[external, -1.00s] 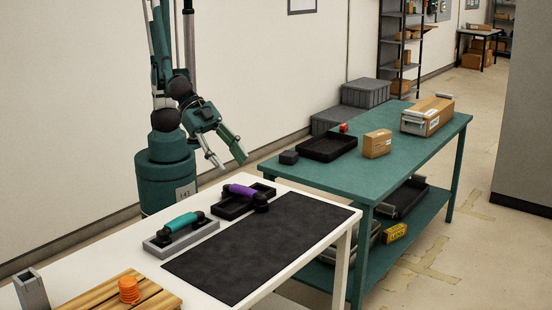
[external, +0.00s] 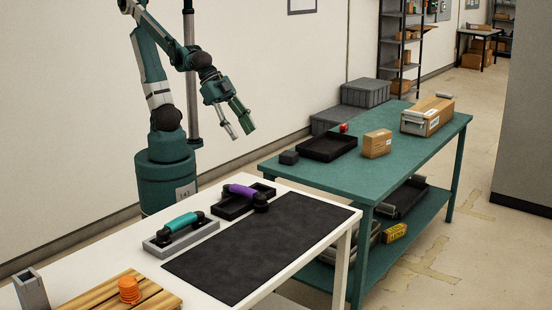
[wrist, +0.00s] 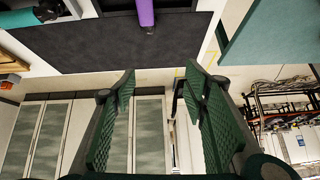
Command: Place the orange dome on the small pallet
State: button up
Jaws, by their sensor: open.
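The orange dome (external: 129,290) is a ribbed, stacked-looking piece at the lower left of the external view. It stands on the small wooden slatted pallet (external: 95,303) on the white table. My gripper (external: 241,122) is open and empty, raised above and behind the table, well away from the dome. In the wrist view its two green ridged fingers (wrist: 160,95) are spread wide with nothing between them.
On the white table are a grey tray with a teal handset (external: 181,223), a dark tray with a purple handset (external: 245,191), a black mat (external: 262,247) and a grey upright holder (external: 31,290). A green table (external: 370,165) with boxes and a black tray stands at right.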

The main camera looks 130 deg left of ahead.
jog(key=s+a+f, duration=0.1)
jog(key=s+a, duration=0.4)
jog(key=s, duration=0.4)
jog(key=shift+s+a+f+n+g, duration=0.15)
jog(key=shift+a+f+n+g, duration=0.15)
jog(key=shift+g, duration=0.1)
